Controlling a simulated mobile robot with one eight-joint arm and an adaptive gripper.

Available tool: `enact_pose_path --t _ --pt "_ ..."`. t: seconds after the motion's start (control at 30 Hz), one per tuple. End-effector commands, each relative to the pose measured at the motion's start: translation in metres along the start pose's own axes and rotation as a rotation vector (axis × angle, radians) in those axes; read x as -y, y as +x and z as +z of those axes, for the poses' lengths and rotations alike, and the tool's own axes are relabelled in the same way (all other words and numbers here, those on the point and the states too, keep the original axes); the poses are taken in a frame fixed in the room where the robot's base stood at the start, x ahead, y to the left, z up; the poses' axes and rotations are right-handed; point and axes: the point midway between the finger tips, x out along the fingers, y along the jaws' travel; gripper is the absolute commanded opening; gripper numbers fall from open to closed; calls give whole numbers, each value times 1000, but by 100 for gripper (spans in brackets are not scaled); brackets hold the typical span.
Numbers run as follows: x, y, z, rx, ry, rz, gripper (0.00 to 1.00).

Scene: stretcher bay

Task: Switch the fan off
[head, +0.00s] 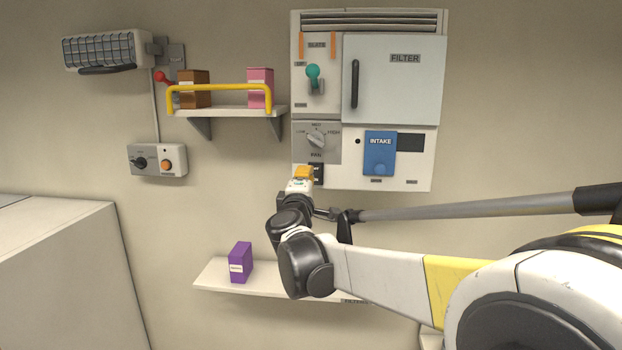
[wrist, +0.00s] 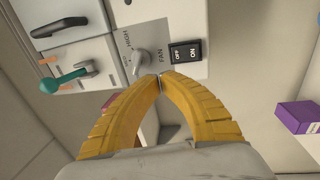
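The wall unit has a grey fan panel (head: 331,154) with a dial knob (head: 316,140) on it. A black rocker switch (head: 318,168) sits just below the panel, partly hidden by my gripper (head: 303,172). In the wrist view the rocker (wrist: 186,52) is marked OFF and ON; I cannot tell which side is pressed. The knob (wrist: 141,60) is beside it, near HIGH and FAN lettering. My yellow gripper (wrist: 159,76) is shut and empty, its tips together just short of the panel, below the gap between knob and rocker. Contact is not clear.
A teal lever (head: 313,74) is above the fan panel, with a filter door (head: 400,80) and blue INTAKE flap (head: 380,152) to the right. A yellow-railed shelf (head: 225,111) is at left. A purple box (head: 240,262) stands on a lower shelf (head: 213,280).

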Motion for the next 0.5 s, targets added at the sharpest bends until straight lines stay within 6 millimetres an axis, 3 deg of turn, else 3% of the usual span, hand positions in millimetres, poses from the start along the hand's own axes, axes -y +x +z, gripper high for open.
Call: enact_pose_path --t 0.2,0.5 --pt "-7 -22 0 0 0 0 0" --pt "-9 -25 0 0 0 0 0"
